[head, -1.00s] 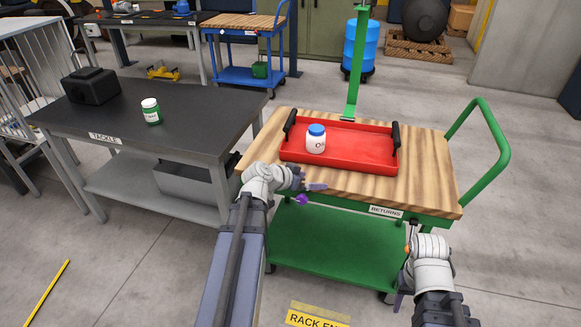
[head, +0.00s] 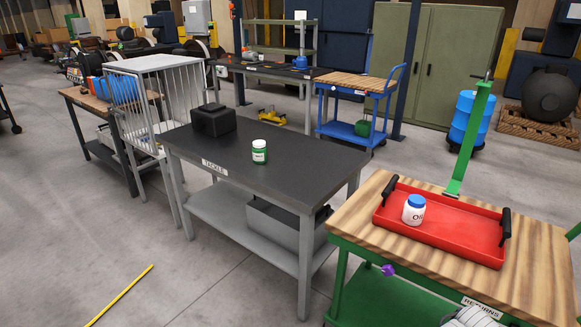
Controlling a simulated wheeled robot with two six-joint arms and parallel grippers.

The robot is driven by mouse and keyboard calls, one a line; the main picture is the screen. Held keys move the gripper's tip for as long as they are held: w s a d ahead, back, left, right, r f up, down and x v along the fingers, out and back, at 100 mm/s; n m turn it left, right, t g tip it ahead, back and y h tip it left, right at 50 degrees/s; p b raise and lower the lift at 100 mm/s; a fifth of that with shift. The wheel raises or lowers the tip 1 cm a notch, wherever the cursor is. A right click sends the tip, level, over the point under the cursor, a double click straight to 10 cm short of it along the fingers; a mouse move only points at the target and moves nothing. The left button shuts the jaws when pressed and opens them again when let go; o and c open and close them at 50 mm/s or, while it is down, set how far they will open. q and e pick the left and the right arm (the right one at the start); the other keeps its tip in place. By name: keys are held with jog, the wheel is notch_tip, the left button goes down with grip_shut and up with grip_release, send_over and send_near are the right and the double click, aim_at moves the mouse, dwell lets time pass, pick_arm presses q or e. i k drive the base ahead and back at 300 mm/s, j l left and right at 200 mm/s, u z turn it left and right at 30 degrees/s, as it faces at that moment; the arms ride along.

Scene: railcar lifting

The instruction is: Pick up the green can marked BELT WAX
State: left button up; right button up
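A small green can (head: 260,152) with a white lid stands upright on the dark top of the table labelled TACKLE (head: 300,160), near its middle. It has a pale band of marking too small to read. Nothing touches it. Neither gripper's fingers are in view. Only a white part of one of my arms shows at the bottom right edge, in front of the cart.
A black box (head: 213,120) stands left of the can. At right, the RETURNS cart (head: 350,215) carries a red tray (head: 460,230) with a blue-lidded white jar (head: 414,209). A white barred cage (head: 150,75) stands behind the table's left end. Open floor lies in front.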

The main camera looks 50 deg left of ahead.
aim_at(260, 155)
jog(key=i, duration=0.45)
jog(key=u, duration=2.2)
jog(key=l, duration=0.1)
